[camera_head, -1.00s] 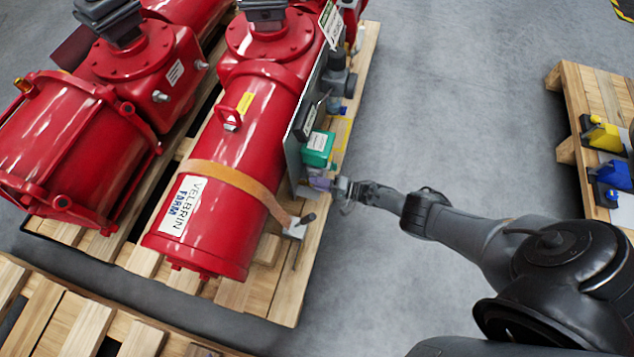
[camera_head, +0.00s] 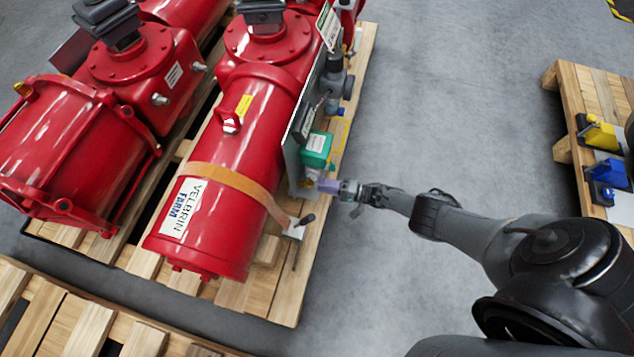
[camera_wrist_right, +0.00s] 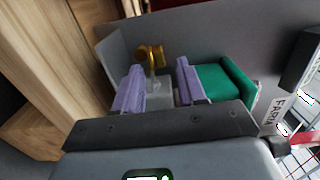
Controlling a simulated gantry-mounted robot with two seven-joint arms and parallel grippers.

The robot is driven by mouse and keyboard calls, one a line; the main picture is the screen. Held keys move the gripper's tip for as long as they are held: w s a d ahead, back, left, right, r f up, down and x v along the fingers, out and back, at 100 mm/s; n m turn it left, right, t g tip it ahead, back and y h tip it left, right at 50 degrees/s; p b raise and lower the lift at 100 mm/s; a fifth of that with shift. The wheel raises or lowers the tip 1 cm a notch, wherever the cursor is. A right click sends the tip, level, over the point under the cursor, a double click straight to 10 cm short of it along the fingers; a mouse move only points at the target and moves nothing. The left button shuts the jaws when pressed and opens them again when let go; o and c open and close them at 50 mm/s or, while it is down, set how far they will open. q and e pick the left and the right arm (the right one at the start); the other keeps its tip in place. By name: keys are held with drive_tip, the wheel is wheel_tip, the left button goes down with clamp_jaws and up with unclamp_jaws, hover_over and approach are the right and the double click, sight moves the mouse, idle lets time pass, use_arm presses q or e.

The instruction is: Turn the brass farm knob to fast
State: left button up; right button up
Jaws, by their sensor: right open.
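The brass knob (camera_wrist_right: 150,56) shows in the right wrist view, on a grey panel (camera_wrist_right: 117,55). In the head view the knob (camera_head: 309,182) is tiny at the lower end of the panel (camera_head: 294,160), beside the red cylinder. My right gripper (camera_wrist_right: 159,76) has lavender fingers and is open, with nothing between them. The knob lies just beyond the fingertips, between them in the picture, and appears apart from them. In the head view my right gripper (camera_head: 326,185) reaches in from the right. Any marking at the knob is too small to read. My left gripper is not in view.
A green box (camera_head: 317,148) sits on the panel close to the knob; it also shows beside a finger in the wrist view (camera_wrist_right: 225,82). The red cylinder (camera_head: 245,140) rests on a wooden pallet (camera_head: 288,297).

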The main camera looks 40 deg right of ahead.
drive_tip(key=v, duration=0.7)
drive_tip(key=shift+p, duration=0.3)
